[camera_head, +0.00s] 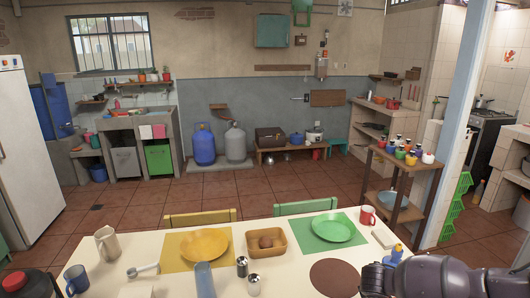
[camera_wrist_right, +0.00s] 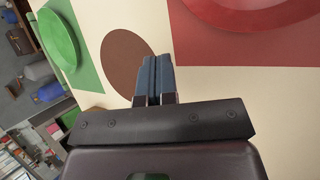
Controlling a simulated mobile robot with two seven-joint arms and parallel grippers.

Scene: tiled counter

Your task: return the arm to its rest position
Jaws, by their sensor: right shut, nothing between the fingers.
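My right gripper (camera_wrist_right: 154,80) is shut and empty in the right wrist view, its two blue-grey fingers pressed together. It is above the cream table top (camera_wrist_right: 285,110), with its fingertips over the edge of the brown round mat (camera_wrist_right: 118,62). In the head view my right arm (camera_head: 450,277) comes in at the bottom right, over the table's right part, beside the brown round mat (camera_head: 335,278). My left arm and gripper are not in view.
A green plate (camera_head: 333,228), red mug (camera_head: 367,215), yellow plate (camera_head: 204,244), basket (camera_head: 283,240) and shakers stand on the table. A blue-capped bottle (camera_head: 396,254) is close to my right arm. A red plate (camera_wrist_right: 245,10) on a red mat is near the gripper.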

